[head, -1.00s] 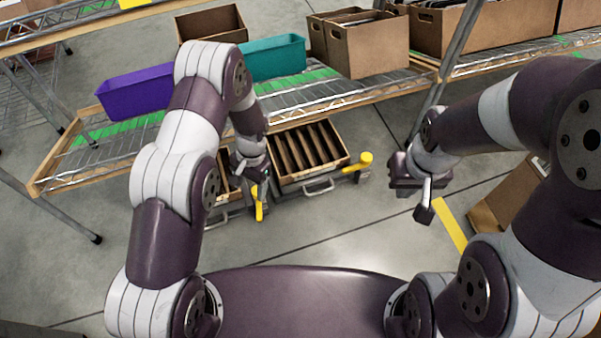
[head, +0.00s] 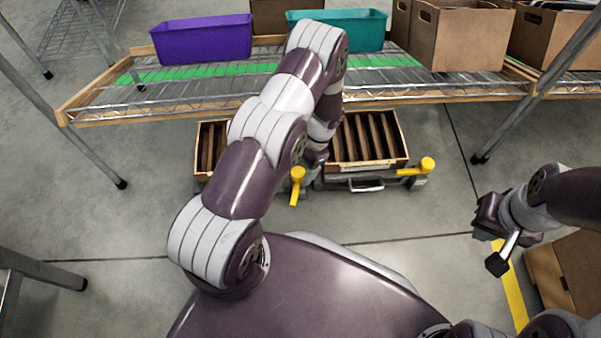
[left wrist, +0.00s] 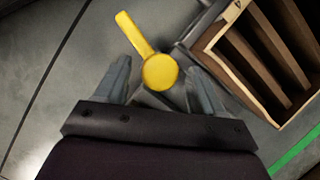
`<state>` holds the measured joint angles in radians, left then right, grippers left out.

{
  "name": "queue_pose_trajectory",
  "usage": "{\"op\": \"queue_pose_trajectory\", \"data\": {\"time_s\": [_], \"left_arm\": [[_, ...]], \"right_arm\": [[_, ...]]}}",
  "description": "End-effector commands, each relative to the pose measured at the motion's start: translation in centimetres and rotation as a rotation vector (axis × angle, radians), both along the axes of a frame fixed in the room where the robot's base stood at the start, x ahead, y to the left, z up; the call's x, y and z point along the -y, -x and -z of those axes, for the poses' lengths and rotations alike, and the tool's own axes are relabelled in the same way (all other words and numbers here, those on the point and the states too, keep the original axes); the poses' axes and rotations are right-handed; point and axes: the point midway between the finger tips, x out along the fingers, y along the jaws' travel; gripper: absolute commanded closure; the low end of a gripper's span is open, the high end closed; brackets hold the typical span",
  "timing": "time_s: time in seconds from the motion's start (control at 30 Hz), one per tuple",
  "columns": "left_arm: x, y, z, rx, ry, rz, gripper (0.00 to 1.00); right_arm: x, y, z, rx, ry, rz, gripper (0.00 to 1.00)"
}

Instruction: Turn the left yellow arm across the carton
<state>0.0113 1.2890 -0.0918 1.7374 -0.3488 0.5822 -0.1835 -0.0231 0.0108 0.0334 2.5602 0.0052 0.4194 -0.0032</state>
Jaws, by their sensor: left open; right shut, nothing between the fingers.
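The left yellow arm (head: 296,189) stands at the front right of the left carton (head: 208,148) and points out toward me, away from the carton. The left carton is partly hidden behind my left arm. My left gripper (head: 316,168) is down by the yellow arm, just right of it in the head view. In the left wrist view the round end of the yellow arm (left wrist: 160,72) shows between the open fingers, with its bar pointing up-left; contact cannot be told. My right gripper (head: 504,232) is shut and empty, off to the right above the floor.
The right carton (head: 402,135), with brown dividers, has its own yellow arm (head: 413,168) lying along its front. A wire shelf (head: 430,88) with purple (head: 203,40) and teal (head: 362,32) bins stands behind. A brown box (head: 566,272) is at the right. The floor in front is open.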

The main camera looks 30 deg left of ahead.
Motion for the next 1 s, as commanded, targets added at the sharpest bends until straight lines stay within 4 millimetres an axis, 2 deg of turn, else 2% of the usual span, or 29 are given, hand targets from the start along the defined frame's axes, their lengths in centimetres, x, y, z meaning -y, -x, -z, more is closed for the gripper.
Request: {"op": "queue_pose_trajectory", "data": {"time_s": [0.3, 0.37, 0.5, 0.53, 0.77, 1.0], "left_arm": [[-0.1, 0.2, 0.4, 0.001, 0.000, 0.000, 0.31], [-0.1, 0.2, 0.4, 0.001, 0.000, 0.000, 0.51], [-0.1, 0.2, 0.4, 0.001, 0.000, 0.000, 0.97], [-0.1, 0.2, 0.4, 0.001, 0.000, 0.000, 1.00], [-0.1, 0.1, 0.2, 0.002, 0.001, 0.017, 1.00], [0.0, 0.2, 0.0, 0.001, 0.001, 0.126, 1.00]], "right_arm": [[0.0, 0.0, 0.2, 0.001, 0.000, 0.000, 1.00], [0.0, 0.0, 0.2, 0.000, 0.000, 0.000, 1.00], [0.0, 0.0, 0.2, 0.000, 0.000, 0.000, 1.00], [0.0, 0.0, 0.2, 0.000, 0.000, 0.000, 1.00], [0.0, 0.0, -0.1, 0.000, 0.000, 0.000, 1.00], [0.0, 0.0, -1.4, 0.000, 0.000, 0.000, 1.00]]}}
